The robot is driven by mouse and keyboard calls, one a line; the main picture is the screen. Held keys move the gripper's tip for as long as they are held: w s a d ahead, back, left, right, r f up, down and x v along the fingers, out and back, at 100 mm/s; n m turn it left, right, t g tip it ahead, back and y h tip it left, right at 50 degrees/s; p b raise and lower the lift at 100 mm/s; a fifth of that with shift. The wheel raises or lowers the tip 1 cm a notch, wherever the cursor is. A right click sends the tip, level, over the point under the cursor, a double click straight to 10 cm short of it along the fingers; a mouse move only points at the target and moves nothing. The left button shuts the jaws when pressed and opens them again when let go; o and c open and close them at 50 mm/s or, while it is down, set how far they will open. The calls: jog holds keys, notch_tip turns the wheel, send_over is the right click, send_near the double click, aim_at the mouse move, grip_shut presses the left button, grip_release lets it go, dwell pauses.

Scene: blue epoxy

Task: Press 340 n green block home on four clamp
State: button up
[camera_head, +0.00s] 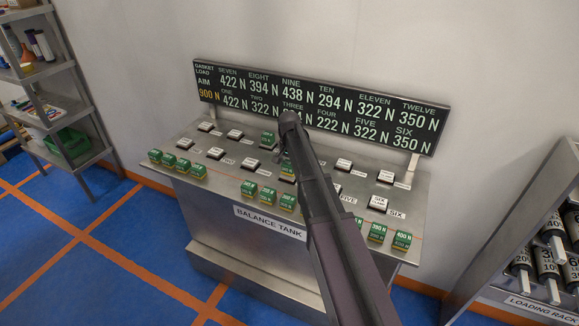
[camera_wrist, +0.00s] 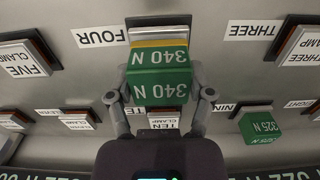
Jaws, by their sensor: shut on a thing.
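The green 340 N block (camera_wrist: 160,75) is between the two fingers of my gripper (camera_wrist: 160,96) in the wrist view, which shut on its sides. It is at the clamp beside the FOUR label (camera_wrist: 101,34); a dark edge of that clamp (camera_wrist: 158,19) shows past the block. Whether the block is fully down on the clamp cannot be told. In the head view, my arm covers much of this spot; part of the block (camera_head: 288,170) shows beside my gripper (camera_head: 284,158).
A green 325 N block (camera_wrist: 260,126) sits on clamp nine. Clamps three (camera_wrist: 301,46) and five (camera_wrist: 27,57) are empty. Several green blocks (camera_head: 190,169) line the console's front edge. A display board (camera_head: 320,105) stands behind; a loading rack (camera_head: 535,245) stands at right.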

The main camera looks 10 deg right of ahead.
jog(key=shift+f+b, duration=0.7)
jog(key=o, duration=1.1)
jog(key=shift+r, duration=0.1)
jog(key=shift+o, duration=0.2)
